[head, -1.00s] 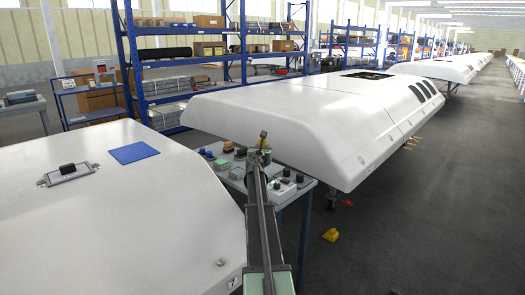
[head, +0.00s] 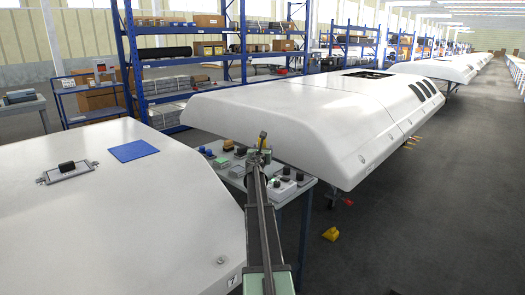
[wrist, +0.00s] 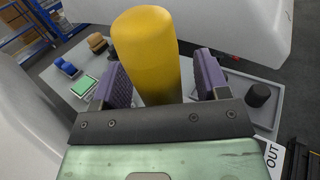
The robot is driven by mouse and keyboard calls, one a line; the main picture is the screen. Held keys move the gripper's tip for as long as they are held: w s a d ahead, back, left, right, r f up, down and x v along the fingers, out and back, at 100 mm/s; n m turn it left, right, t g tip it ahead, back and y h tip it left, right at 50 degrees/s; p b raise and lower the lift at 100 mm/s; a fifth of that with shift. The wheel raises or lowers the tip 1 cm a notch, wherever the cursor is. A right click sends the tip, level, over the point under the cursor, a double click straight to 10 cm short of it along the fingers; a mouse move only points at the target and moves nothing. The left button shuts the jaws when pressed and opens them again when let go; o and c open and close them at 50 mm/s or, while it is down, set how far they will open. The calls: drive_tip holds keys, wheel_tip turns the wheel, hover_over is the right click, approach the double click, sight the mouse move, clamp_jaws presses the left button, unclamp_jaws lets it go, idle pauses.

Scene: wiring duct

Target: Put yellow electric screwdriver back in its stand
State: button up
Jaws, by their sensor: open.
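The yellow electric screwdriver (wrist: 148,50) stands between the two purple jaws of my gripper (wrist: 162,84) in the wrist view. My gripper is open around it, with a gap visible on the right side; contact on the left cannot be told. The lower end of the screwdriver is hidden by my gripper. I cannot make out the stand, so whether the screwdriver is seated in it cannot be told.
The grey table (wrist: 64,84) holds a blue item (wrist: 66,67), a green item (wrist: 83,87), brown items (wrist: 97,42) and a black knob (wrist: 258,95) in a grey tray. White shells (head: 290,120) stand close on both sides. A yellow object (head: 330,234) lies on the floor.

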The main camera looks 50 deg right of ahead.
drive_tip(key=v, duration=1)
drive_tip(key=shift+a, duration=0.2)
drive_tip(key=shift+s, duration=0.1)
